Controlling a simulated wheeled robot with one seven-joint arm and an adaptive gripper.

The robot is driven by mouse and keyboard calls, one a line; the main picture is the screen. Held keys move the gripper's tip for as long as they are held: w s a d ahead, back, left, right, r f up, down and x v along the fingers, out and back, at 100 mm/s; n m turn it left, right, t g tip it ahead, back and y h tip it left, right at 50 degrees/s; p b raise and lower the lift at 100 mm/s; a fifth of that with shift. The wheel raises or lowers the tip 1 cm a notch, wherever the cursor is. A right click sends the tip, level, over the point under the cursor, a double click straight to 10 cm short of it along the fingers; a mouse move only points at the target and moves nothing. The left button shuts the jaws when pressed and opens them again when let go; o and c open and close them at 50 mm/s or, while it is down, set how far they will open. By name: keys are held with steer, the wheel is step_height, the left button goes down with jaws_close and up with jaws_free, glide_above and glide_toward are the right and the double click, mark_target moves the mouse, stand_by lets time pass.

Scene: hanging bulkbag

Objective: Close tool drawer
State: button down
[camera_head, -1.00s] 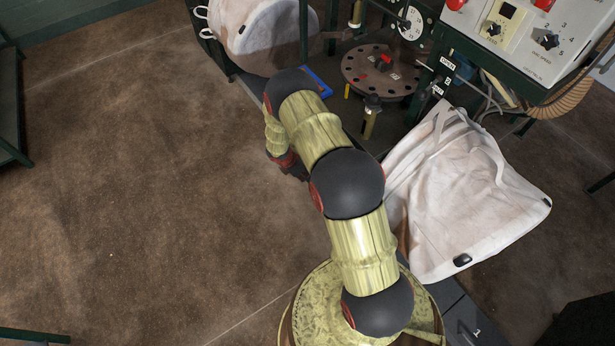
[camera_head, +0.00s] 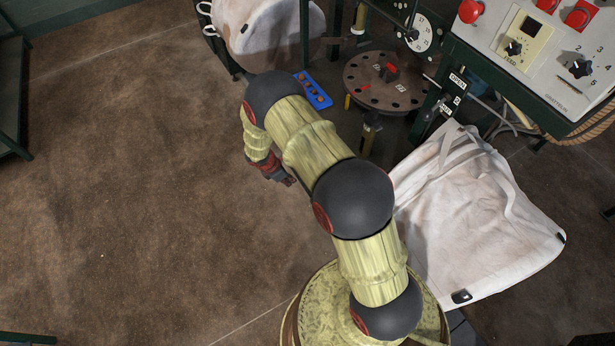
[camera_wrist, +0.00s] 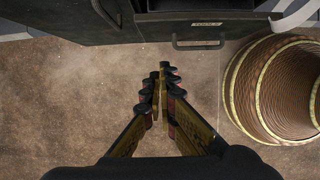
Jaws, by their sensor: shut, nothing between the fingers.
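In the wrist view, the dark tool drawer (camera_wrist: 240,27), with a "TOOLS" label (camera_wrist: 207,23), is at the top of the picture. A bar handle (camera_wrist: 198,45) sits below the label. The drawer front stands out from the dark cabinet (camera_wrist: 70,24), with a dark gap above it, so it looks at least partly open. My gripper (camera_wrist: 164,68) is shut and empty, its fingertips just below and left of the handle, apart from it in the picture. In the head view my gripper (camera_head: 288,181) is low over the floor; I cannot make out the drawer there.
A round ribbed basket-like thing (camera_wrist: 280,90) stands close right of my gripper in the wrist view. In the head view, a white bulk bag (camera_head: 475,220) lies right of my arm, with a control panel (camera_head: 540,50) behind. Open brown floor (camera_head: 120,190) lies left.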

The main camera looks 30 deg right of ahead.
steer(key=d+f+b, duration=0.5)
steer(key=d+f, duration=0.2)
steer(key=f, duration=0.2)
steer(key=shift+d+b, duration=0.25)
steer(key=shift+b, duration=0.1)
steer(key=shift+w+d, duration=0.1)
steer(key=shift+d, duration=1.15)
steer(key=shift+a, duration=0.1)
